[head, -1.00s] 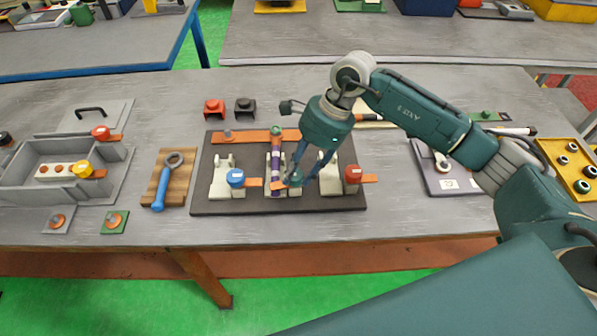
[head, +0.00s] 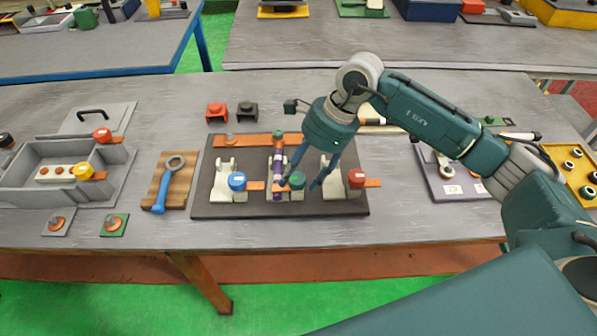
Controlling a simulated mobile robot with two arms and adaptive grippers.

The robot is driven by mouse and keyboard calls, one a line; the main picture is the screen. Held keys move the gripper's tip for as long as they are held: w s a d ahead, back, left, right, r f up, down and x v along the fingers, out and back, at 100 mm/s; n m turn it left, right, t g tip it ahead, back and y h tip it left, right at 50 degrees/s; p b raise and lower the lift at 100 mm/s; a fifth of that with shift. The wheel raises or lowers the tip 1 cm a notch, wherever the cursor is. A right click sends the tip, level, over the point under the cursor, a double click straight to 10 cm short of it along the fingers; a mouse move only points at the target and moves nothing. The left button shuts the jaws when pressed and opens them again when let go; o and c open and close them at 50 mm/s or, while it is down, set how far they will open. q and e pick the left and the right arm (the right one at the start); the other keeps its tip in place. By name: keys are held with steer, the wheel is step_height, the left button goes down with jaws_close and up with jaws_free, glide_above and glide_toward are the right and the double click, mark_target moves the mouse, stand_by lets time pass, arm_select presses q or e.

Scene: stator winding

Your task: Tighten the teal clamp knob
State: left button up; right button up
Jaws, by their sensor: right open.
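The teal clamp knob (head: 297,181) sits on the middle white block of the dark fixture board (head: 340,208), at the right of a purple-banded upright bar (head: 277,172). Blue (head: 237,181) and red (head: 356,179) knobs sit on the blocks to its left and right, each with an orange tab. My right gripper (head: 300,187) is open above the board, its dark fingers on either side of the teal knob in the picture. I cannot tell whether a finger touches the knob. My left gripper is not in view.
A wooden board with a blue wrench (head: 164,188) lies left of the fixture. Red (head: 216,111) and black (head: 247,110) blocks stand behind it. A grey tray (head: 75,168) is at far left, a yellow tray (head: 573,166) at far right.

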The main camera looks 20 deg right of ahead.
steer(key=v, duration=1.1)
steer(key=shift+r, duration=0.35)
steer(key=shift+s+a+f, duration=0.1)
